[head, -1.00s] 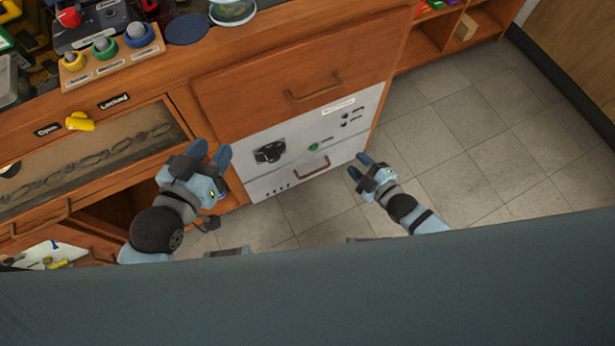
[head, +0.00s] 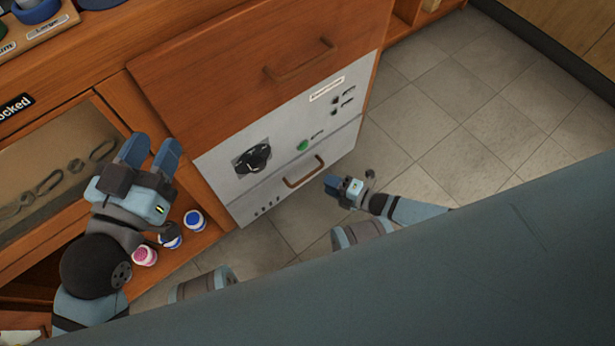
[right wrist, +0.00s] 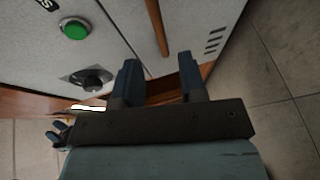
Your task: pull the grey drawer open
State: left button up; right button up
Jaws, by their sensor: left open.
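The grey drawer (head: 255,207) is the lower light-grey front of the cabinet and looks shut. Its brown bar handle (head: 304,173) also shows in the right wrist view (right wrist: 156,28). My right gripper (head: 328,184) is just right of the handle, at the drawer's front, its fingers partly hidden in the head view. In the right wrist view its two fingers (right wrist: 161,72) are apart with nothing between them. The handle lies beyond the fingertips, roughly in line with the gap. My left gripper (head: 151,153) is open and empty, left of the grey front.
A grey panel with a black knob (head: 254,158) and green button (head: 302,145) is above the drawer. A wooden drawer (head: 230,75) is higher up. Small jars (head: 194,220) stand on a low shelf near my left gripper. Tiled floor (head: 440,130) to the right is clear.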

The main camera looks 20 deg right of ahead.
aim_at(308, 175)
pick_arm(q)
jog(key=shift+w+a+r+m+t+h+b, duration=0.1)
jog(key=shift+w+a+m+t+h+b, duration=0.2)
jog(key=shift+m+b, duration=0.35)
jog(key=shift+w+a+r+m+t+h+b, duration=0.1)
jog(key=shift+w+a+m+t+b, duration=0.2)
jog(key=shift+m+b, duration=0.35)
pick_arm(e)
jog(key=shift+x, duration=4.1)
jog(key=shift+f, duration=0.1)
jog(key=shift+c, duration=0.2)
grip_shut()
